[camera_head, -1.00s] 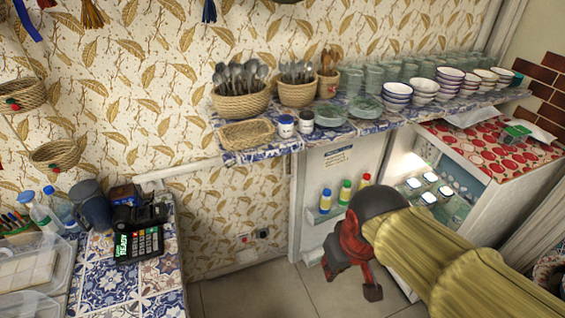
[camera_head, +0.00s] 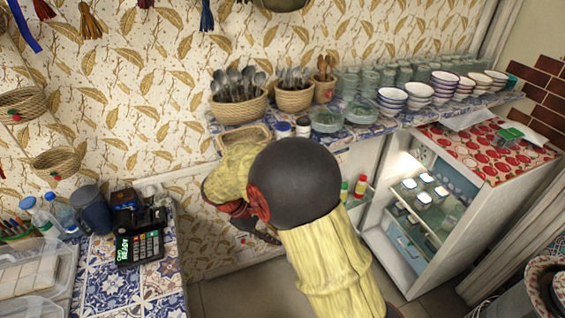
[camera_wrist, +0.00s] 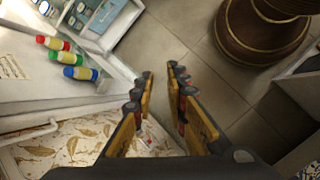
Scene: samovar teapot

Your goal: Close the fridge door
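The fridge (camera_head: 480,195) stands at the right with its inside lit and open to view. Its white door (camera_head: 362,158) hangs open to the left, and bottles with red and green caps stand in its shelf. My arm hides much of the door in the head view. In the wrist view the door's inner face (camera_wrist: 25,85) with the bottles lies left of my gripper (camera_wrist: 161,72). The fingers are apart with a gap between the tips and hold nothing. They look apart from the door. In the head view my gripper is mostly hidden behind my arm, left of the door.
A tiled shelf with bowls (camera_head: 392,98), glasses and cutlery baskets (camera_head: 239,105) runs above the door. A tiled counter (camera_head: 112,285) with a card terminal (camera_head: 140,245) is at the left. A brown round pot (camera_wrist: 262,30) stands on the floor. Floor between is bare.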

